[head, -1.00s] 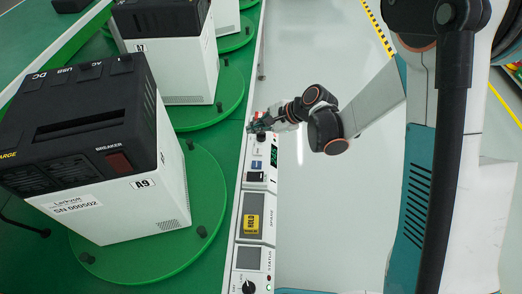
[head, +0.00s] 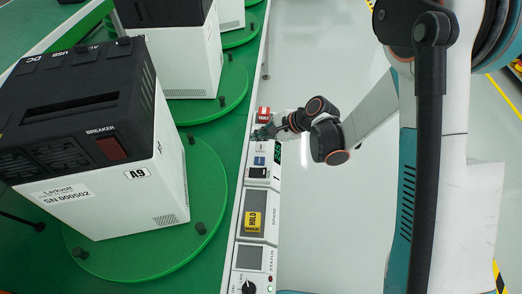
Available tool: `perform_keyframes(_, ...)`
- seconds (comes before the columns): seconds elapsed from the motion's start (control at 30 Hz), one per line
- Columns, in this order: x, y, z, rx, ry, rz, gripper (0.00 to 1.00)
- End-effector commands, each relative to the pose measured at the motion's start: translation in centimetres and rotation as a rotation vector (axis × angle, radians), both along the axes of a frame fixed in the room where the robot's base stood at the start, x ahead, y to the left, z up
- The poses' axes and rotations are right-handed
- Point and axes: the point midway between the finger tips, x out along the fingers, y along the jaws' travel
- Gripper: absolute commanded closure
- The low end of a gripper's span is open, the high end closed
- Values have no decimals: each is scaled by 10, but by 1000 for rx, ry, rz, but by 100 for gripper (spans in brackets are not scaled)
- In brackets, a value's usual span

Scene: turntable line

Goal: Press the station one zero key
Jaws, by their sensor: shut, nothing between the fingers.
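The station's control panel (head: 239,225) is a narrow pale strip along the edge of the green line. Lettering on these is too small to read, so I cannot tell which is the zero key. My gripper (head: 262,133) is shut and empty, over the panel between the red block and the blue key. It hides the panel beneath it, and contact cannot be made out.
A white-and-black power unit marked A9 (head: 115,200) stands on a green turntable (head: 205,235) left of the panel. More units stand on turntables behind. A yellow HOLD plate (head: 252,221) and a dark knob (head: 248,287) are nearer on the panel. Grey floor lies right.

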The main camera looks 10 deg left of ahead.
Motion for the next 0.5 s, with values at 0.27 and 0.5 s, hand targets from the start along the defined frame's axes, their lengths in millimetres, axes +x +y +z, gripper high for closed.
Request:
perform_keyframes(0.27,0,0,-24,-1,1,1,100)
perform_keyframes(0.5,0,0,-23,-1,1,1,100)
